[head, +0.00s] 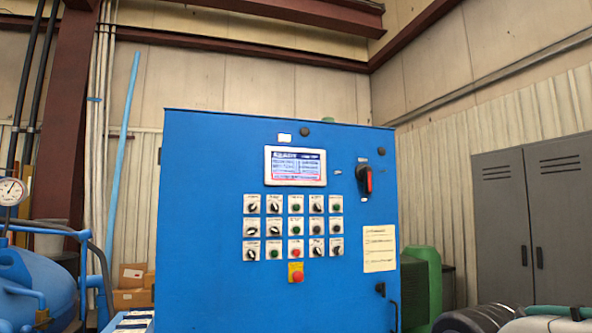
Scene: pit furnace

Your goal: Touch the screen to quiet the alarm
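The screen (295,167) is a small lit panel in a pale frame, high on the front of a blue control cabinet (215,220). It shows a dark blue header, rows of text on a light ground and a red band along its bottom edge. The text is too small to read. My gripper is not in view, and nothing covers the screen.
Rows of knobs and buttons (295,226) sit below the screen, with a red emergency button (297,277) under them. A red and black rotary handle (365,180) juts out at right. A blue tank (30,285) stands left and grey lockers (530,220) right.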

